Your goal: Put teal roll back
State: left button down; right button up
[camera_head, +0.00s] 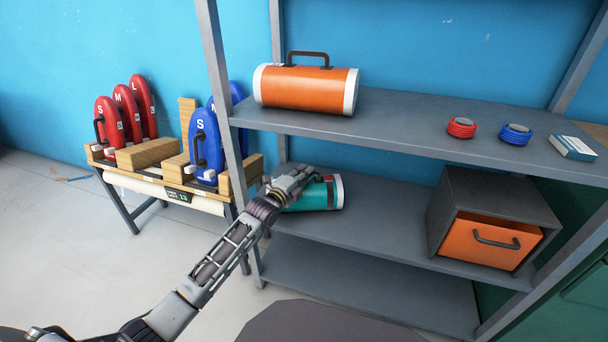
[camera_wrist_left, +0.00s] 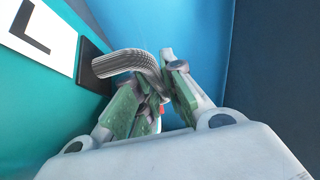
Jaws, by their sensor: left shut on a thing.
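The teal roll (camera_head: 318,194) with white end bands lies on the middle shelf (camera_head: 375,222) at its left end. Its left part is hidden behind my left gripper (camera_head: 300,174), which is at the roll's top. In the left wrist view the teal roll (camera_wrist_left: 32,110) fills the left side, with a white label bearing an "L" and a dark ribbed handle (camera_wrist_left: 130,64). The fingers of my left gripper (camera_wrist_left: 158,95) are shut on this handle. Whether the roll's underside rests fully on the shelf is hidden. My right gripper is not in view.
An orange roll (camera_head: 305,88) stands on the top shelf, with red (camera_head: 462,127) and blue (camera_head: 515,133) coils and a small box (camera_head: 572,147) to its right. A grey cabinet with an orange drawer (camera_head: 490,240) is at the middle shelf's right. A rack (camera_head: 150,183) holds red and blue boards.

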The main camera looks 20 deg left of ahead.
pick_arm(q)
jog(key=c, duration=1.5)
grip_release()
jog(key=shift+f, duration=0.1)
jog(key=shift+s, duration=0.15)
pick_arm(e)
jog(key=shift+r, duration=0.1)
pick_arm(q)
jog(key=shift+p+v, duration=1.2)
jog(key=shift+v, duration=1.75)
jog(key=p+v, duration=0.1)
jog(key=v, duration=0.4)
jog(key=shift+s+a+p, duration=0.1)
jog(key=shift+s+p, duration=0.3)
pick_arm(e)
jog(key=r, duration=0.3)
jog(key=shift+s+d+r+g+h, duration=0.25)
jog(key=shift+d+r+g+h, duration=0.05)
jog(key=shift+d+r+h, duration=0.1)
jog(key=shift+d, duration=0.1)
